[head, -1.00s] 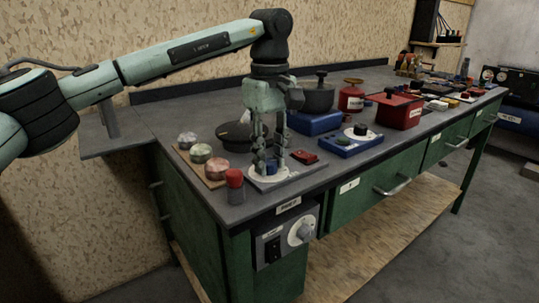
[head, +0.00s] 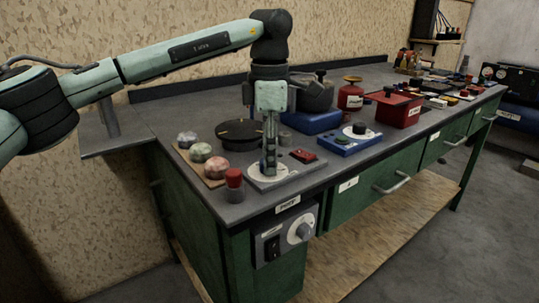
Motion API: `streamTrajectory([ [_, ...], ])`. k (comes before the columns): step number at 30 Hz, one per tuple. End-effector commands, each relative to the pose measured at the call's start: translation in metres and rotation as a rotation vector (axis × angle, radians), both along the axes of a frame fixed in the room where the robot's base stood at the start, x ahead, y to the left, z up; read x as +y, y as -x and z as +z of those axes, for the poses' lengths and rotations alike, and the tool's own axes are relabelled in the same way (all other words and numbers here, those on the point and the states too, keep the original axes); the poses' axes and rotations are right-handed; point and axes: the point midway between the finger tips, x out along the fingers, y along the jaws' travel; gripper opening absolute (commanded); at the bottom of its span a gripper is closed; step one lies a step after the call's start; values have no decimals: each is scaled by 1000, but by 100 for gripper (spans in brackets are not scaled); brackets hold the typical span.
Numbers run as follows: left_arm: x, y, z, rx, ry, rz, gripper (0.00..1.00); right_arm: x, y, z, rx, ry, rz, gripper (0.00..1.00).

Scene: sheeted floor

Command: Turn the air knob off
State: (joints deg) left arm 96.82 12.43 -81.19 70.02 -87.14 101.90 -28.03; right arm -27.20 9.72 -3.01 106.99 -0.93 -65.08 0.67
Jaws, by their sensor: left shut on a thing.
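My left gripper (head: 268,166) points straight down at a grey plate (head: 291,180) near the bench's left front corner. It is shut on a small knob in the middle of the plate's white dial (head: 254,176). The fingers are seen edge-on and hide the knob, so I cannot tell where it points. Two other knobs show: a grey one (head: 304,231) on the bench's front panel and a black one (head: 359,128) on a blue box. I cannot read which is labelled air. My right gripper is not in view.
A red-capped cylinder (head: 234,184) and a board with several coloured balls (head: 201,152) stand left of the plate. A black round lid (head: 240,134) and a pot (head: 313,93) on a blue block (head: 312,120) are behind. A red piece (head: 304,156) is to the right.

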Motion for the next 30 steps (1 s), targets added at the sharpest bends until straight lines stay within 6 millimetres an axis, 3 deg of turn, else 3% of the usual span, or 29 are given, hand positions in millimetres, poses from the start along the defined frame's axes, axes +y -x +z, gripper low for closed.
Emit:
streamTrajectory([
  [30, 2, -3, 1, -3, 0, 894, 0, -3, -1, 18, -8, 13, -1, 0],
])
